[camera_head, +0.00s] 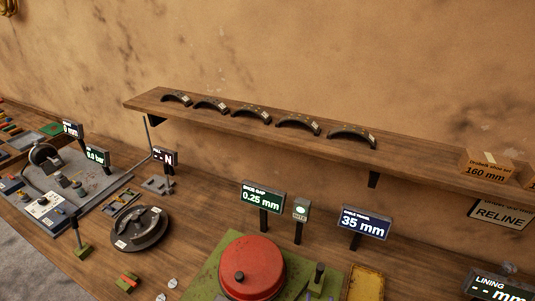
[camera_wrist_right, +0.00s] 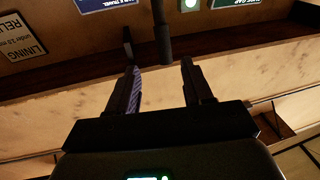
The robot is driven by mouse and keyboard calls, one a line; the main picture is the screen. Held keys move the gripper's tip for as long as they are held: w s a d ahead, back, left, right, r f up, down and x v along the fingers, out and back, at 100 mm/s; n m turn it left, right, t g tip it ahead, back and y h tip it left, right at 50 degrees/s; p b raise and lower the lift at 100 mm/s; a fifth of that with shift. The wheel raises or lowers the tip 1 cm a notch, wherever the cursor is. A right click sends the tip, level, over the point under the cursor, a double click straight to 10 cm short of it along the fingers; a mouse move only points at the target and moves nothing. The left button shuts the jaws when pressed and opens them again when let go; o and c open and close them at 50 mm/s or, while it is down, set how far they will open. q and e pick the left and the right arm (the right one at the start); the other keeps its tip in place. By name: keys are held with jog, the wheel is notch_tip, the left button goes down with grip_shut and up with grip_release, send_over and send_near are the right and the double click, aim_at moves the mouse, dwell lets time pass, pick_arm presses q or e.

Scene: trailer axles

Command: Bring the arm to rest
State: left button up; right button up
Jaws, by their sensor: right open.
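My right gripper (camera_wrist_right: 159,66) shows in the right wrist view. Its two dark fingers stand apart with a clear gap between them, and nothing is held in the gap. A purple striped strip (camera_wrist_right: 136,92) shows along the inner side of the left finger; I cannot tell what it is. I cannot make out either gripper in the head view. My left gripper is not in view.
A wooden shelf (camera_head: 225,108) on the wall holds several curved brake shoes. On the bench are a red drum (camera_head: 252,268) on a green plate, a dark round brake assembly (camera_head: 139,229), a yellow tray (camera_head: 366,284) and upright display signs. Some bare wood lies left of the green plate.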

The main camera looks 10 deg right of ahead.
jog(key=s+d+r+n+g+y+p, duration=0.1)
jog(key=s+d+r+g+y+p, duration=0.45)
jog(key=r+p, duration=0.2)
jog(key=s+a+n+g+y+p, duration=0.1)
jog(key=s+n+g, duration=0.3)
jog(key=s+g, duration=0.5)
jog(key=shift+s+f+p, duration=0.15)
jog(key=shift+s+p, duration=0.25)
jog(key=shift+s, duration=1.6)
jog(key=shift+y, duration=0.25)
